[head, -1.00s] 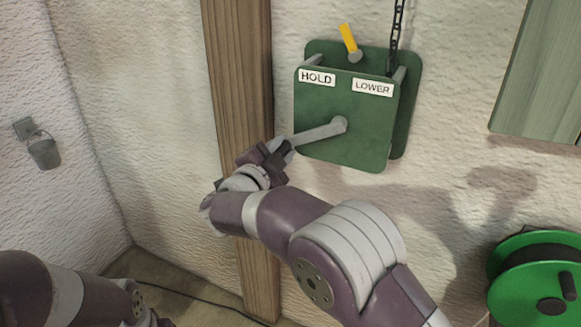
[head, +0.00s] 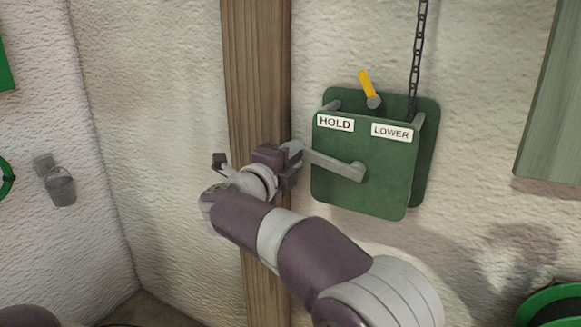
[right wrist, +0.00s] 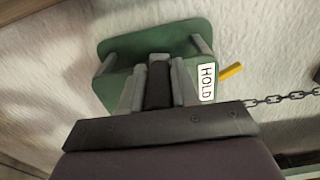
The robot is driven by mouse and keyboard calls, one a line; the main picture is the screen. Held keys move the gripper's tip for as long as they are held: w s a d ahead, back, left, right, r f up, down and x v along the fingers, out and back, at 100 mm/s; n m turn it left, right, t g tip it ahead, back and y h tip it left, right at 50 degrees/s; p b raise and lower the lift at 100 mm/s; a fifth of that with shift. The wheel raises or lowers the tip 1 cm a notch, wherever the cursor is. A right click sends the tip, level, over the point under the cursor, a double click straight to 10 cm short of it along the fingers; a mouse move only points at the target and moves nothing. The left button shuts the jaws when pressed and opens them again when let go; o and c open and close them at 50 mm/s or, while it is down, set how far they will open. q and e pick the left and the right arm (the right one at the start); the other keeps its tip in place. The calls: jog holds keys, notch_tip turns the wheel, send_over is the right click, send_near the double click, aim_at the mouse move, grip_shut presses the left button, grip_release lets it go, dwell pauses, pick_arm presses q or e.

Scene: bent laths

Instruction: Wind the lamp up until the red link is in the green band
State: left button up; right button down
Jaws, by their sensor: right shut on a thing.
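A green winch box (head: 350,195) is fixed to the wall beside a wooden post. Its grey crank arm (head: 335,165) points left and slightly up from the hub. My right gripper (head: 291,160) is shut on the crank's handle; the dark grip (right wrist: 158,85) shows between the fingers in the right wrist view. A yellow lever (head: 367,84) on top leans left, toward the HOLD label (head: 335,122) and away from the LOWER label (head: 391,132). A dark chain (head: 418,50) runs up from the box out of view. I see no lamp, red link or green band. My left gripper is out of view.
The wooden post (head: 256,80) stands close behind my right gripper. A small grey bucket (head: 61,189) hangs on the left wall. A greenish board (head: 550,120) is at the right, and a green reel (head: 555,303) is at the lower right.

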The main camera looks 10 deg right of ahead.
jog(key=shift+d+r, duration=0.1)
jog(key=shift+r, duration=0.35)
jog(key=c, duration=0.9)
grip_release()
jog(key=shift+o, duration=0.2)
jog(key=shift+s+f, duration=0.1)
jog(key=shift+s+f, duration=0.1)
jog(key=v, duration=1.2)
jog(key=shift+s, duration=0.15)
